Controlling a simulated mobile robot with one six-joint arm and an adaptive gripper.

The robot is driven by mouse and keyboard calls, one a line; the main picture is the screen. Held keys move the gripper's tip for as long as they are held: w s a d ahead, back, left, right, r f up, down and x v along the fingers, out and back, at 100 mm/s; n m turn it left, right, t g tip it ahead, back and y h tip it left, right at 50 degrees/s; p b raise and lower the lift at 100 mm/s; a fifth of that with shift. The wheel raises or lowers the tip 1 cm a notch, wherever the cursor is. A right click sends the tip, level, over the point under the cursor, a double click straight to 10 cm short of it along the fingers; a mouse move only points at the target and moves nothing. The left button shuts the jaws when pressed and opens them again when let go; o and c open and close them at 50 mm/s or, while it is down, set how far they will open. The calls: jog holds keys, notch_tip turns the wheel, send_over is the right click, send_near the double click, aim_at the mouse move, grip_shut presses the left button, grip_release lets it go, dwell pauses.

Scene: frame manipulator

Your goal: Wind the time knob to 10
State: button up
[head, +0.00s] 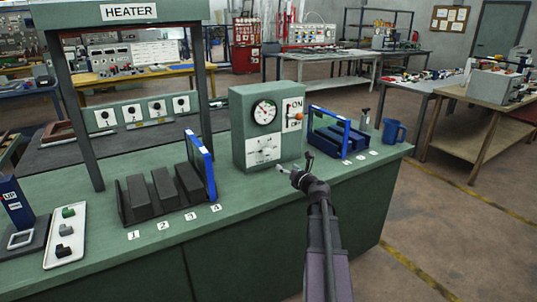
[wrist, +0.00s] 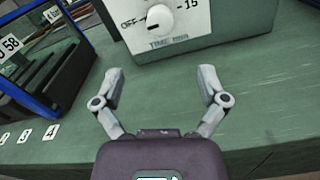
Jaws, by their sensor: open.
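A green control box (head: 242,130) stands on the bench. Its lower white panel carries the time knob (wrist: 160,20), a round white knob. In the wrist view, "OFF" is printed to the knob's left, "15" to its right and "TIME" below. A small dark mark shows on the knob's lower left; I cannot tell its exact setting, and the panel's top is cut off. My gripper (head: 300,170) is in front of the box, low and to the right of the panel. In the wrist view, my gripper (wrist: 160,74) is open and empty, its fingers apart and short of the knob.
The box also has a dial gauge (head: 264,111) and an ON/OFF switch (head: 294,115). A blue-framed rack (head: 343,133) stands close on its right, and a black slotted rack (head: 155,196) with a blue frame on its left. The bench top before the box is clear.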

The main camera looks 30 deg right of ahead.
aim_at(270, 154)
jog(key=shift+w, duration=0.1)
jog(key=w, duration=1.3)
jog(key=shift+w+d, duration=0.3)
jog(key=shift+c, duration=0.2)
jog(key=c, duration=1.1)
